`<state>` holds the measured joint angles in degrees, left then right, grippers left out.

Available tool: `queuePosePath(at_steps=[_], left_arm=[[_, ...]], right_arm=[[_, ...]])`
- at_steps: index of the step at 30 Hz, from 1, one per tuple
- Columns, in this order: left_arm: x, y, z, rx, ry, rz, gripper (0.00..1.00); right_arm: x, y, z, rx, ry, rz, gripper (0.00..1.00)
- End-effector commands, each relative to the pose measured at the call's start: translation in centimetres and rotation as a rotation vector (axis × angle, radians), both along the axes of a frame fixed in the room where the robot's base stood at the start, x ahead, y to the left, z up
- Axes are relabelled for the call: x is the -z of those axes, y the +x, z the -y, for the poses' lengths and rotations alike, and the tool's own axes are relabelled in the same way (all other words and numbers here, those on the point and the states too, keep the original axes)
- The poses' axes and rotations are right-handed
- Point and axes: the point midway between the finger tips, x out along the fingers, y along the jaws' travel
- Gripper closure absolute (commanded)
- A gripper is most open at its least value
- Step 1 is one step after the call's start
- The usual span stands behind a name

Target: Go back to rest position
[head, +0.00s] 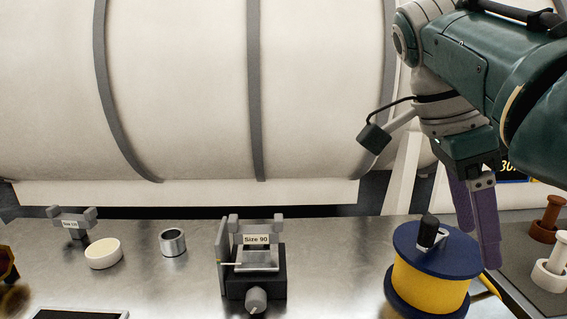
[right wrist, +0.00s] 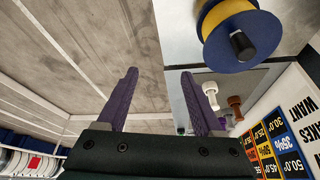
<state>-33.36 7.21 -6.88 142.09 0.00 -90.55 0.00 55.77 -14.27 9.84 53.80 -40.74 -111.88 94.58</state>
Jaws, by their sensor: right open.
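My right gripper (head: 478,247) hangs at the right of the head view, its purple fingers pointing down beside the spool. The fingers are apart with nothing between them, also in the right wrist view (right wrist: 159,73). The yellow spool (head: 430,285) has dark blue flanges and a black-topped stub, and stands on the metal bench at the lower right. The spool also shows in the right wrist view (right wrist: 208,18), off to the right of the fingers. In the head view the fingers overlap its right side; I cannot tell whether they touch it. My left gripper is not seen.
On the bench (head: 180,260) stand a holder labelled "Size 90" (head: 257,239), a metal ring (head: 173,242), a cream round piece (head: 103,253) and another small holder (head: 73,222). A large white drum (head: 180,90) rises behind. Brown (head: 546,220) and white (head: 551,270) small spools stand far right.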

Motion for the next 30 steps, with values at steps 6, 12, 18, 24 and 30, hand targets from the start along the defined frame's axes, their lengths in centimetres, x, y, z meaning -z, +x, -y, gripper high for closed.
queuePosePath(at_steps=[6,12,18,24,30], left_arm=[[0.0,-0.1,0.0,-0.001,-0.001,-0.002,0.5],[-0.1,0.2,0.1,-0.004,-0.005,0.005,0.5],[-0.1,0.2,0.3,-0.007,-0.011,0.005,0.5],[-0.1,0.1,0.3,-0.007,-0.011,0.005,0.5],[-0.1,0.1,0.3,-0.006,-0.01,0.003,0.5]], right_arm=[[3.4,-1.3,1.2,-0.12,0.036,-0.025,0.32],[6.8,-3.1,2.3,-0.29,0.065,-0.048,0.32],[10.5,-6.4,3.5,-0.557,0.081,-0.076,0.32],[13.5,-12.6,3.4,-1.044,0.074,-0.116,0.32],[13.4,-18.0,1.0,-1.486,0.059,-0.13,0.32]])
